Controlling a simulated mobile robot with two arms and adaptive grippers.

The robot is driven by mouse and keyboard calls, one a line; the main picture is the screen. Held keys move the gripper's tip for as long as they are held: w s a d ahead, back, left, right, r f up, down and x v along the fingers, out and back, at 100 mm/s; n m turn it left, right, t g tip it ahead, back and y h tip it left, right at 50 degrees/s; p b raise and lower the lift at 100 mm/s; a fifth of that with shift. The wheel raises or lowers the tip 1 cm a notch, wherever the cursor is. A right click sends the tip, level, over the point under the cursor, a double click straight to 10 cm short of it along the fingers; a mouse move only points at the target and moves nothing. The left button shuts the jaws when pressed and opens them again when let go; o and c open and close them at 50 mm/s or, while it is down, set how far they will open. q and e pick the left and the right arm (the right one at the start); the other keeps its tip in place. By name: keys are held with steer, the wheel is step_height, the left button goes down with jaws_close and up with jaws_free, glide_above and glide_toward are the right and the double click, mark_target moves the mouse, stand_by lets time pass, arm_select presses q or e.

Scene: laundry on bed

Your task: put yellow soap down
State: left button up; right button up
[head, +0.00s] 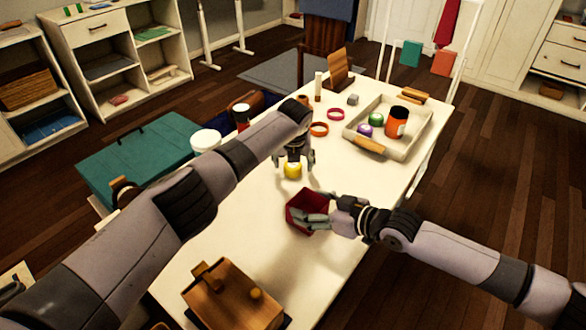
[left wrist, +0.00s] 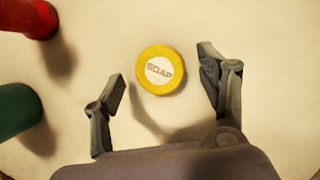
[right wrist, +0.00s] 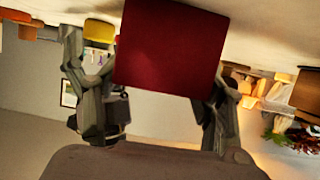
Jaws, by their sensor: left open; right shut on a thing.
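The yellow soap (head: 293,170) is a round disc, labelled SOAP in the left wrist view (left wrist: 160,70). It appears to rest on the white table (head: 225,245). My left gripper (head: 296,160) is open just above the soap. In the left wrist view its fingers stand apart on either side, with visible gaps to the soap. My right gripper (head: 312,215) is shut on a dark red box (head: 296,200), nearer the front and right of the soap. The red box (right wrist: 168,50) fills the space between the fingers in the right wrist view.
A wooden box (head: 233,297) stands at the near end.

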arm_select(q)
steer(key=shift+w+f, duration=0.3)
steer(key=shift+f, duration=0.3)
steer(key=shift+c, duration=0.6)
steer(key=c, duration=1.2)
steer(key=shift+c, duration=0.2)
step_height(320, 180, up, 11)
step_height(320, 180, up, 6)
steer(key=m+h, duration=0.2)
steer(key=m, duration=0.3)
glide_above(308, 192)
steer(key=s, duration=0.5)
step_height(308, 192, down, 10)
steer(key=shift+f, duration=0.15)
